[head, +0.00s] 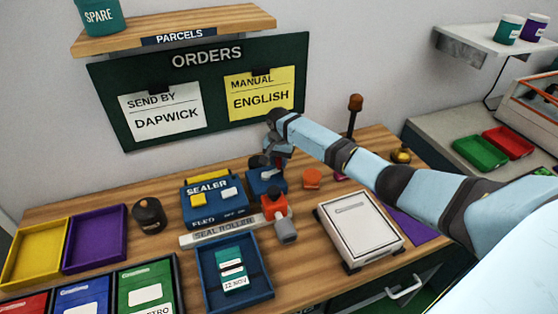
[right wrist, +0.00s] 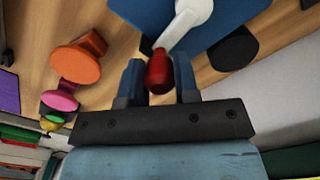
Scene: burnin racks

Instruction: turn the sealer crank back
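The sealer (head: 212,196) is a blue machine with a yellow and a white key, on the wooden bench left of centre. A blue block (head: 266,182) sits at its right side. In the right wrist view a pale crank arm (right wrist: 186,24) crosses the blue housing and ends in a red knob (right wrist: 158,72). My right gripper (right wrist: 159,80) has its two fingers on either side of this knob, apparently touching it. In the head view my right gripper (head: 272,160) reaches down over the blue block and hides most of the crank. My left gripper is not in view.
A seal roller bar (head: 233,231) and a blue tray (head: 265,286) with a packet lie in front. An orange and grey tool (head: 275,207) stands close right of the sealer. A white lidded box (head: 360,230), orange button (head: 311,178) and dark canister (head: 149,215) are nearby.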

